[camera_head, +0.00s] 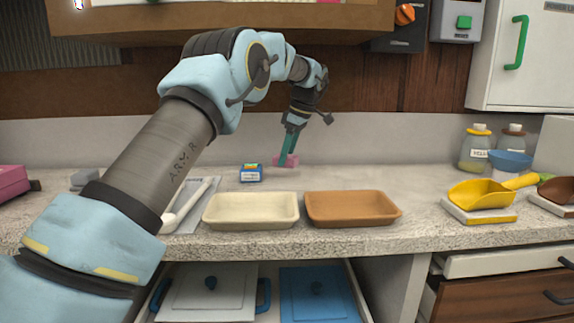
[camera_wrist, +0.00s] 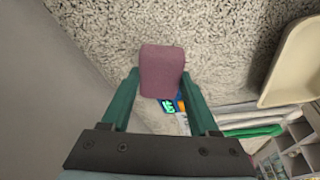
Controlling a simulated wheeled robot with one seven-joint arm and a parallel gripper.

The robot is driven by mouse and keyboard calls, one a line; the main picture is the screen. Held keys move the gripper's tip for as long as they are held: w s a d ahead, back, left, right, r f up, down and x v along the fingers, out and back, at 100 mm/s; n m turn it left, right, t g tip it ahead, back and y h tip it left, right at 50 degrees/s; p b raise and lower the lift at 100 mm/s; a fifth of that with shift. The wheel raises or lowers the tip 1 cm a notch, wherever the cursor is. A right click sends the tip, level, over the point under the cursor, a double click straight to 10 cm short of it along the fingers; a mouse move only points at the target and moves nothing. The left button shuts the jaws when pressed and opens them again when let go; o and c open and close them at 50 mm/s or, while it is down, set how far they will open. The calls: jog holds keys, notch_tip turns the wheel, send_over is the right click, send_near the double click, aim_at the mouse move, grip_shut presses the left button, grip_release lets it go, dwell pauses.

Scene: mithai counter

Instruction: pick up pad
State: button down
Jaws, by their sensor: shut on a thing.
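A pink pad (camera_head: 280,161) is at the back of the speckled counter, near the wall, in the head view. It also shows as a dusky pink, rounded block (camera_wrist: 162,68) between the fingertips in the wrist view. My gripper (camera_head: 288,160) points down at it, its green fingers shut on the pad's sides. In the wrist view the gripper (camera_wrist: 160,78) has a finger on each side of the pad. Whether the pad touches the counter or is just above it, I cannot tell.
A small blue box (camera_head: 251,174) stands left of the pad. A cream tray (camera_head: 251,224) and a brown tray (camera_head: 352,222) lie at the counter's front. A yellow scoop (camera_head: 482,194) and jars (camera_head: 475,152) are to the right. A cabinet (camera_head: 240,24) overhangs the back.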

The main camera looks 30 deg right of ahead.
notch_tip(320, 180, up, 2)
jog(key=shift+r, duration=0.25)
jog(key=shift+s+a+r, duration=0.1)
jog(key=shift+s, duration=0.1)
jog(key=s+a+b, duration=0.2)
jog(key=s, duration=0.3)
jog(key=s+a+b, duration=0.1)
jog(key=s+a, duration=0.2)
jog(key=s, duration=0.3)
jog(key=s+a+b, duration=0.2)
jog(key=s+a, duration=0.1)
jog(key=s, duration=0.3)
jog(key=shift+s+b, duration=0.2)
jog(key=shift+b, duration=0.15)
jog(key=c, duration=0.8)
grip_release()
jog(key=c, duration=0.5)
